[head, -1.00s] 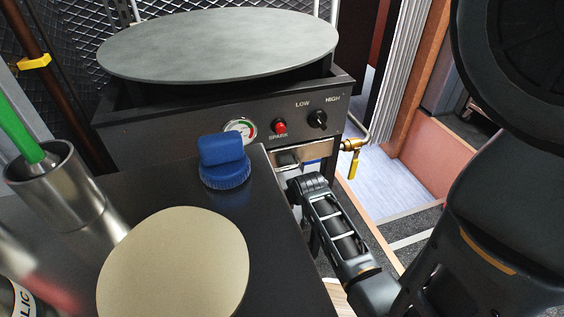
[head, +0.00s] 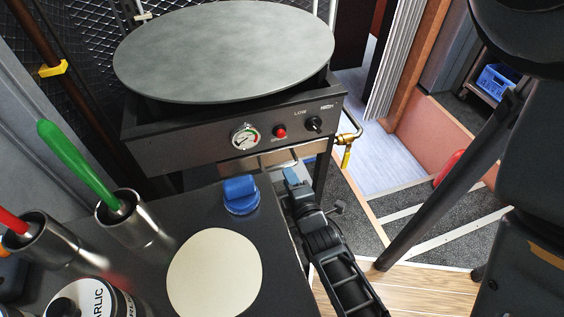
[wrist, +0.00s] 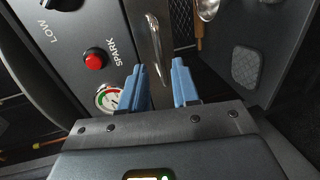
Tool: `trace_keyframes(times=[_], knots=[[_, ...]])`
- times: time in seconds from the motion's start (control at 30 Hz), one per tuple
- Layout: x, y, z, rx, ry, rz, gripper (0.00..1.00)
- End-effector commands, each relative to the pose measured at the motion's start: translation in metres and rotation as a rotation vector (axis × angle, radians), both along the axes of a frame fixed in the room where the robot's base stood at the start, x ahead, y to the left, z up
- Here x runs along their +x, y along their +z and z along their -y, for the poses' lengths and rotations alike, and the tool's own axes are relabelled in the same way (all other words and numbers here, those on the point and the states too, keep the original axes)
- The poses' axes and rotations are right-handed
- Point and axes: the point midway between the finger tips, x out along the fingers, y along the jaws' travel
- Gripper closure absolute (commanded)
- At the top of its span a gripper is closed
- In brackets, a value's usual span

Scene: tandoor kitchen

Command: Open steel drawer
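The steel drawer (head: 262,158) is a bright strip under the black griddle's control panel, with a bar handle along its front. It looks shut; the counter hides part of it in the head view. My gripper (head: 291,176) is close to the right part of the drawer front, its blue fingertips pointing at it. In the wrist view my gripper (wrist: 158,63) is open, with a gap between the blue fingers. The steel drawer front and handle (wrist: 158,52) show in line with that gap. I cannot tell whether the fingers touch the handle.
The griddle (head: 225,50) stands above, with a gauge (head: 245,137), red spark button (head: 280,132) and knob (head: 314,124). The dark counter (head: 190,205) on the left carries a blue-handled press (head: 240,195), flat dough (head: 214,272) and steel utensil cups (head: 133,220).

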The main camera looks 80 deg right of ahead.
Motion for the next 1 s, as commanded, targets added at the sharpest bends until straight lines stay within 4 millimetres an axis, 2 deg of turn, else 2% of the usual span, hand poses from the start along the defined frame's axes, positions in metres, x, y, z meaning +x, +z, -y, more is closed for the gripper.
trace_keyframes(times=[0.2, 0.4, 0.77, 1.0], knots=[[0.016, -0.007, 0.032, -0.002, 0.000, 0.001, 0.70], [0.026, -0.012, 0.050, 0.001, 0.000, 0.002, 0.70], [0.028, -0.014, 0.055, 0.003, 0.000, 0.001, 0.70], [0.028, -0.014, 0.055, 0.003, 0.000, 0.001, 0.91]])
